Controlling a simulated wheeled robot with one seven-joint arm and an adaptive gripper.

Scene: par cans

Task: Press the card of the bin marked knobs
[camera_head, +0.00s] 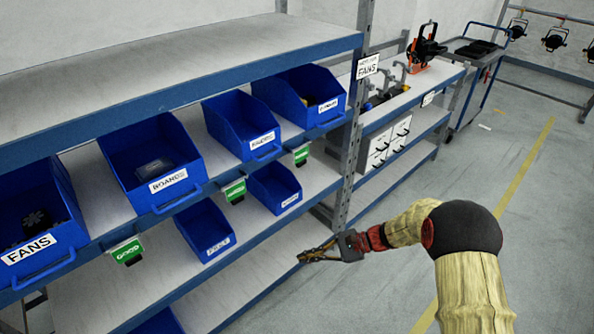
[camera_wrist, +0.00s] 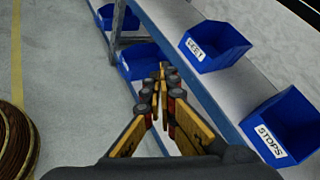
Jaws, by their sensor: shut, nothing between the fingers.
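No label reads clearly as knobs. The third bin (camera_head: 232,118) has a blurred card (camera_head: 262,140). Two lower bins also have unreadable cards, a nearer one (camera_head: 218,245) and a farther one (camera_head: 290,199). My gripper (camera_head: 303,256) is shut and empty, in front of the rack and apart from every card. In the wrist view, its fingertips (camera_wrist: 162,74) are close together, with a bin marked STOPS (camera_wrist: 289,116) to the right.
Bins marked FANS (camera_head: 37,249) and BOARDS (camera_head: 168,180) stand at left. Green tags, one reading GOOD (camera_head: 126,252), hang from the deck edge. A steel upright (camera_head: 349,150) stands right of the bins. A bin card (camera_wrist: 196,49) shows in the wrist view.

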